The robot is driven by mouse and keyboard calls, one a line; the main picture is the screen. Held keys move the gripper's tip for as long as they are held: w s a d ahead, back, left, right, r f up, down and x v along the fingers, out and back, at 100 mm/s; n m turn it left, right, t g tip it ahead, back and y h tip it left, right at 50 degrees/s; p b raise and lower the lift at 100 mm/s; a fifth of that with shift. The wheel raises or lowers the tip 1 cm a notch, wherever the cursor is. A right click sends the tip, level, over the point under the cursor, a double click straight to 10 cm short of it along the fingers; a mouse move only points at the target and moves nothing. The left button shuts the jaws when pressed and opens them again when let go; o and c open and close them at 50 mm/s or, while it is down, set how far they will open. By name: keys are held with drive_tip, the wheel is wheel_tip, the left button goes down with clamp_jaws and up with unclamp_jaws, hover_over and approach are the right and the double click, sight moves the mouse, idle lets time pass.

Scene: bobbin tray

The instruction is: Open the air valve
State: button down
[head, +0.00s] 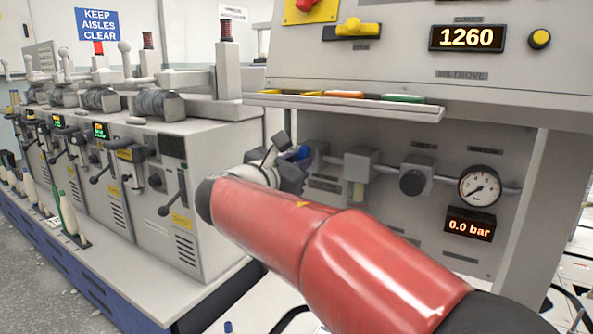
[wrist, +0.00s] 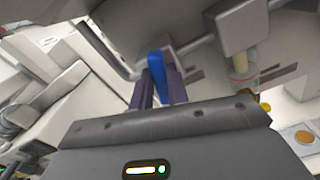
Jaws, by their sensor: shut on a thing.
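The air valve's blue lever (head: 303,152) shows as a small patch behind my gripper (head: 300,160), at the left end of the air pipe. In the wrist view the blue lever (wrist: 156,73) stands between the two dark fingers of my gripper (wrist: 160,85), which are shut on it. The valve body is mostly hidden by my gripper in the head view. The round pressure gauge (head: 480,186) sits at the right of the pipe, and the display (head: 469,225) below it reads 0.0 bar.
A grey filter block (head: 360,165) and a regulator with a dark knob (head: 412,181) sit along the pipe. A narrow tray (head: 420,112) juts out above. Winding machines (head: 165,190) line the left. A 1260 counter (head: 467,38) is on the upper panel.

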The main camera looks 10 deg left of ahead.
drive_tip(key=shift+s+d+f+m+b, duration=0.1)
drive_tip(key=shift+f+m+b, duration=0.05)
drive_tip(key=shift+m+b, duration=1.95)
drive_tip(key=shift+w+d+f+m+b, duration=0.15)
drive_tip(key=shift+m+b, duration=1.35)
drive_tip(key=shift+m, duration=1.15)
drive_tip(key=shift+s+f+m+b, duration=0.15)
drive_tip(key=shift+m+b, duration=1.65)
drive_tip(key=shift+m, duration=0.55)
drive_tip(key=c, duration=1.4)
unclamp_jaws()
drive_tip(key=shift+o, duration=0.2)
drive_tip(key=v, duration=0.7)
drive_tip(key=shift+s+a, duration=0.15)
drive_tip(key=shift+s, duration=0.25)
